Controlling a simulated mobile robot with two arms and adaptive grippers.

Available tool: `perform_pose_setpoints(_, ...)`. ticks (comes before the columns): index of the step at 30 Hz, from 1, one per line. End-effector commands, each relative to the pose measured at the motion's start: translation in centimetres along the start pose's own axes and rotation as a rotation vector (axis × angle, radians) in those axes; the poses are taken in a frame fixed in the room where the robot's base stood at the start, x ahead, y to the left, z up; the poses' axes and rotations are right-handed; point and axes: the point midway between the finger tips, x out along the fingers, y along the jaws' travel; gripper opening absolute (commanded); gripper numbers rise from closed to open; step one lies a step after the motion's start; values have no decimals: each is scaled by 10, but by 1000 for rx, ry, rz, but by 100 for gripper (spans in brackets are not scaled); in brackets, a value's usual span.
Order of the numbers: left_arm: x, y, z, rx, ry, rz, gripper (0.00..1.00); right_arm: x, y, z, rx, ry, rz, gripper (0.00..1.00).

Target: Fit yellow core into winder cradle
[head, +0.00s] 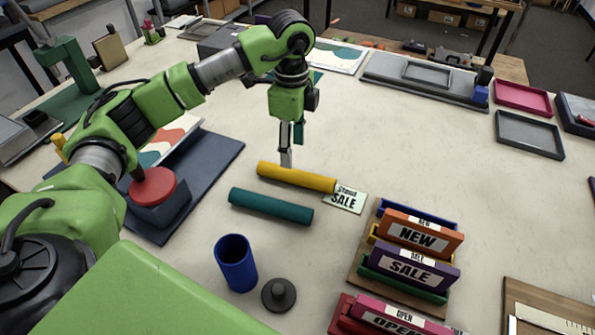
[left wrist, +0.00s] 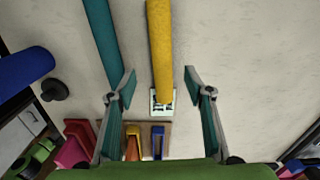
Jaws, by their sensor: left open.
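The yellow core (head: 297,177) is a yellow cylinder lying on the table, its right end by a small SALE card (head: 345,200). My left gripper (head: 286,160) points down at the core's middle, fingers apart and empty. In the left wrist view the yellow core (left wrist: 160,45) runs between the two open fingers (left wrist: 160,85), with a gap on each side. The teal roll (head: 271,206) lies nearly parallel, nearer the front; it also shows in the left wrist view (left wrist: 103,40). I cannot make out a winder cradle for certain. My right gripper is not in view.
A blue cup (head: 236,263) and a dark knobbed disc (head: 279,294) stand in front. A rack of NEW and SALE blocks (head: 408,250) is at front right. A dark mat (head: 220,155) with a red-topped block (head: 153,186) lies left. The table's middle right is clear.

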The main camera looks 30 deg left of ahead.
Motion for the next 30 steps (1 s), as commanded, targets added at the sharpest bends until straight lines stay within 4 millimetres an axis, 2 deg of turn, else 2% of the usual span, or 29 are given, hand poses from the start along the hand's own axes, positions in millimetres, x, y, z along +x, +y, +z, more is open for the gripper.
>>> perform_pose_setpoints(3, 20, 1, 0, -1, -1, 3, 47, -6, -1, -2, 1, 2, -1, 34)
perform_pose_setpoints(11, 40, 0, -1, 0, 0, 0, 47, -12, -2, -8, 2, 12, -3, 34)
perform_pose_setpoints(16, 63, 0, -6, 1, -1, 4, 47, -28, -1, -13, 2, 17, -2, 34)
perform_pose_setpoints(21, 84, -2, -6, 0, 0, 1, 47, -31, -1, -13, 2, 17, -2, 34)
perform_pose_setpoints(29, 88, -2, -6, 0, 0, -2, 47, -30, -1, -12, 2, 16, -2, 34)
perform_pose_setpoints(30, 88, -2, -6, 0, 0, -2, 39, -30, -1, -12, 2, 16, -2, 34)
